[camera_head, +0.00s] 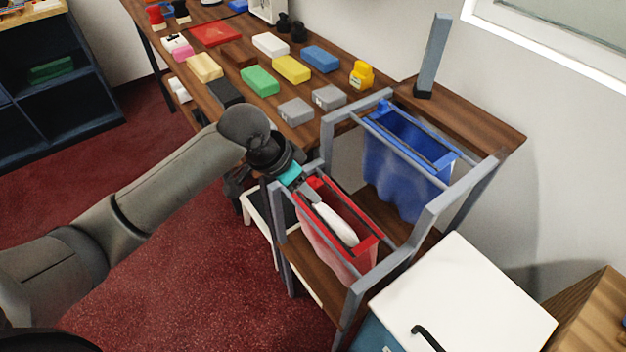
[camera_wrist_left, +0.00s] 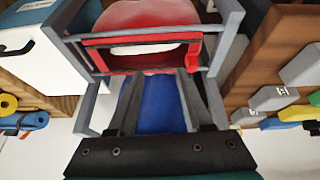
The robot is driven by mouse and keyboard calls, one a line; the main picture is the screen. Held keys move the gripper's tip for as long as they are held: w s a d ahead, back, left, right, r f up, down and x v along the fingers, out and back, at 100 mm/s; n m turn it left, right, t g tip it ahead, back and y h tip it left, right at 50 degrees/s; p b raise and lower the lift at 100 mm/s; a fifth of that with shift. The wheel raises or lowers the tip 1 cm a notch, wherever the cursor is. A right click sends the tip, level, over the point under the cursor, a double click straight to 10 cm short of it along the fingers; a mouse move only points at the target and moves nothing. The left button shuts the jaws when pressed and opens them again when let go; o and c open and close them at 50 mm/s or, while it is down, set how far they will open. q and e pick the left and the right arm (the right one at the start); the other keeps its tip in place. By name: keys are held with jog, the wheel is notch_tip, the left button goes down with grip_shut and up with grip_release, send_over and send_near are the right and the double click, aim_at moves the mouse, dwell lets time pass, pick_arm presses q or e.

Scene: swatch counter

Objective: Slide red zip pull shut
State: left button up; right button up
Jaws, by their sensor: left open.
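A red pouch (camera_head: 335,235) hangs in a grey rack, its top a red frame around an open mouth with something white inside. In the left wrist view the red pouch (camera_wrist_left: 145,15) is at the top, its red frame (camera_wrist_left: 105,42) running across. My right gripper is not seen.
A blue pouch (camera_head: 405,165) hangs behind the red one in the same rack (camera_head: 430,215). Coloured blocks (camera_head: 260,80) lie on the wooden counter (camera_head: 465,120) to the left. A white-topped cabinet (camera_head: 480,300) stands close at the right.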

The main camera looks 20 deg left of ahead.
pick_arm(q)
send_near(311, 179)
jog(key=b+x, duration=0.4)
jog(key=x, duration=0.3)
jog(key=shift+d+b, duration=0.1)
jog(key=shift+b, duration=0.2)
jog(key=shift+w+d+f, duration=0.15)
jog(key=shift+w+f, duration=0.1)
jog(key=shift+f, duration=0.4)
jog(key=shift+w+f, duration=0.1)
grip_shut()
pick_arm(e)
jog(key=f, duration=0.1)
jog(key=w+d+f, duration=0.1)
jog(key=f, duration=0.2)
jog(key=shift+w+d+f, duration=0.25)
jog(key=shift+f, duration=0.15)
